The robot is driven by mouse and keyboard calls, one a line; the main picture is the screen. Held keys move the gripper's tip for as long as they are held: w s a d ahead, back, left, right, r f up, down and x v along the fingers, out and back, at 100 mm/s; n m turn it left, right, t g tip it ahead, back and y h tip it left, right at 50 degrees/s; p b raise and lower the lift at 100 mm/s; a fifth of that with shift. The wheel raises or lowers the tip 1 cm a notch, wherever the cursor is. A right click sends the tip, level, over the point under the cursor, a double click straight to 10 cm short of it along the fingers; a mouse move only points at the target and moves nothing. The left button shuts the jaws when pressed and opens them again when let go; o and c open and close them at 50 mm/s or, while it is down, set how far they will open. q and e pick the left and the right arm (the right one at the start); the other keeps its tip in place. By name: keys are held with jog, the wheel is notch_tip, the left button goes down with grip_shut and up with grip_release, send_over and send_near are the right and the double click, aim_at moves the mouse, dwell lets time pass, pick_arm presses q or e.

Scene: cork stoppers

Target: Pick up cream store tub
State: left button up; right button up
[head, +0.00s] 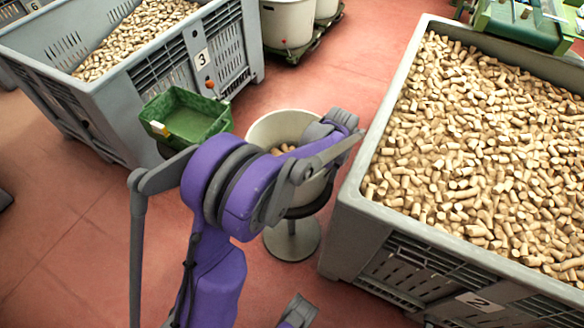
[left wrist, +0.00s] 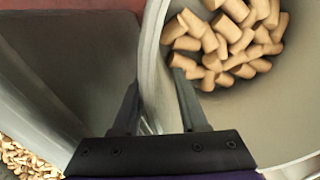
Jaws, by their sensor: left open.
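The cream store tub (head: 262,132) stands upright on a dark round stand in the middle of the head view, partly hidden by my left arm. It holds several corks (left wrist: 230,40), which show clearly in the left wrist view. My left gripper (head: 338,132) is at the tub's right side in the head view, its fingertips hidden there. In the left wrist view the open fingers (left wrist: 156,88) straddle the tub's wall (left wrist: 152,45), one outside and one inside. I cannot tell whether either finger touches the wall.
A large grey crate full of corks (head: 352,205), labelled 2, stands close on the right. Another grey crate (head: 110,105), labelled 3, is at upper left. A green tray (head: 185,118) is in front of it. More cream tubs (head: 288,22) stand behind. Red floor is clear at lower left.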

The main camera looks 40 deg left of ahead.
pick_arm(q)
jog(key=shift+f, duration=0.25)
grip_shut()
dwell(1.3)
